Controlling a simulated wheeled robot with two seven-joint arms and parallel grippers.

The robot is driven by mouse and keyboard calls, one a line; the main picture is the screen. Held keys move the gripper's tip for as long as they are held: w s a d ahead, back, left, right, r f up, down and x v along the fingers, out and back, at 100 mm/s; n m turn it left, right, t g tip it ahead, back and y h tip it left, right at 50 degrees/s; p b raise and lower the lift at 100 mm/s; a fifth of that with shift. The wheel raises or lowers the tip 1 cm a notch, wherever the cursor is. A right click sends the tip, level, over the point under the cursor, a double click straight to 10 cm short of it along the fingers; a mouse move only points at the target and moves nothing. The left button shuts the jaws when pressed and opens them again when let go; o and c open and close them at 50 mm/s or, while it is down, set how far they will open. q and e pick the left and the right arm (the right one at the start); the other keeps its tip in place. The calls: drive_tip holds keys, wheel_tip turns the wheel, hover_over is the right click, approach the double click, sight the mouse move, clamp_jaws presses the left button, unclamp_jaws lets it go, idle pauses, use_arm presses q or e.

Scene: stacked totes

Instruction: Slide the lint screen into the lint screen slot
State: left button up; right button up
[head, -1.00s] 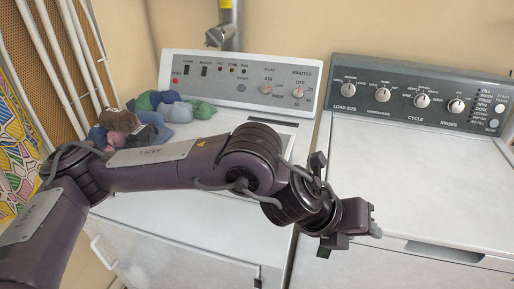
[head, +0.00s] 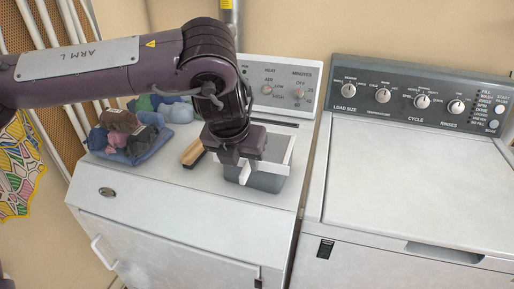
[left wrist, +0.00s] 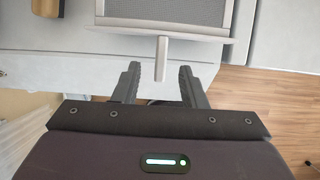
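The lint screen, a dark mesh in a pale frame, fills the top middle of the left wrist view (left wrist: 190,12). Its pale handle (left wrist: 162,58) points toward my left gripper (left wrist: 160,72). The fingers are open, one on each side of the handle in the picture, with gaps both sides; I cannot tell their height over it. My right gripper is out of view.
A wooden-backed brush (head: 192,153) lies left of the box. Folded clothes (head: 125,130) are piled at the dryer's back left. The dryer's control panel (head: 290,85) rises behind. A washer (head: 415,185) with a clear lid stands to the right.

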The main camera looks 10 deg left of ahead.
sight(245, 168)
use_arm(q)
drive_tip(key=shift+w+p+x, duration=0.2)
drive_tip(key=shift+p+x, duration=0.1)
drive_tip(key=shift+x, duration=1.7)
drive_tip(key=shift+r, duration=0.2)
clamp_jaws()
